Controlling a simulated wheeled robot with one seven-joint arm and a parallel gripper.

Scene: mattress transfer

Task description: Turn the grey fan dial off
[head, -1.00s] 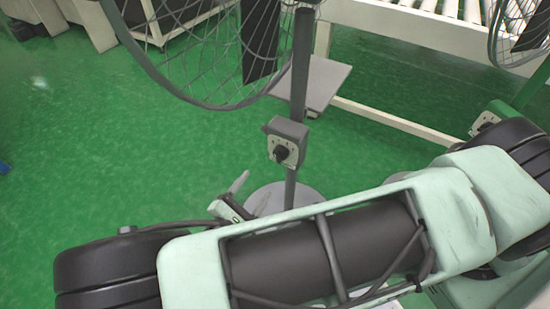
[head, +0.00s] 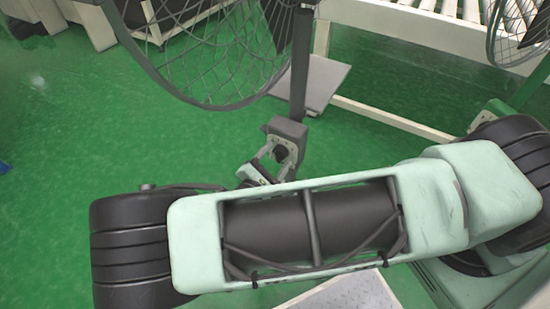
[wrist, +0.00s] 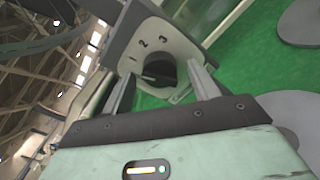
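The grey fan has a wire cage (head: 205,60) and a dark grey post (head: 301,70). Its grey control box (head: 287,128) sits on the post and carries a black dial (head: 281,153). In the wrist view the dial (wrist: 160,72) is a round black knob with a ridge, on a light plate (wrist: 178,50) marked 1, 2 and 3. I cannot tell which mark the ridge points to. My gripper (head: 268,161) is at the box front; in the wrist view its fingers (wrist: 160,88) are open, one either side of the dial, with gaps showing.
A second fan (head: 520,30) with a green post (head: 528,88) stands at the right. A white roller conveyor frame (head: 400,25) runs along the back. A grey plate (head: 322,82) lies behind the post. Green floor (head: 60,120) is clear at the left.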

